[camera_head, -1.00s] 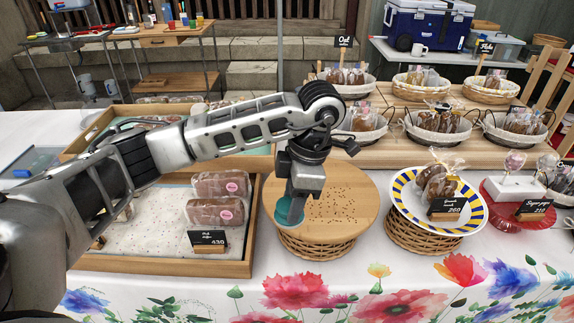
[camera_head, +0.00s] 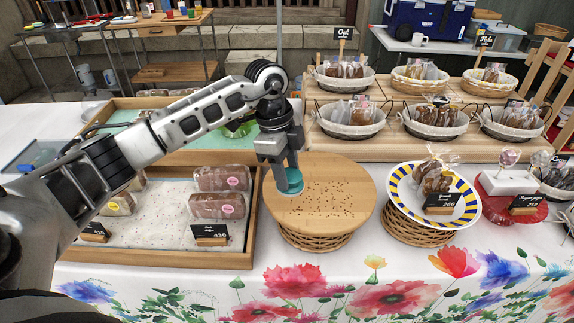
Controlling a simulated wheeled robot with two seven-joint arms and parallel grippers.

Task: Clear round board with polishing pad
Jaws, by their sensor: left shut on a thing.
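The round wooden board (camera_head: 345,185) rests on a wicker basket in the middle of the table. Small brown crumbs (camera_head: 328,203) are scattered over its middle and front. My left gripper (camera_head: 287,172) reaches in from the left, over the board's left part, pointing down. It is shut on a teal round polishing pad (camera_head: 290,183), which is at the board's left side. I cannot tell whether the pad touches the surface. My right gripper is not in view.
A wooden tray of wrapped loaves (camera_head: 160,258) stands close on the left. A blue-and-yellow striped plate (camera_head: 468,208) with bagged sweets stands close on the right. Tiered baskets (camera_head: 350,133) are behind. The floral tablecloth (camera_head: 340,265) in front is clear.

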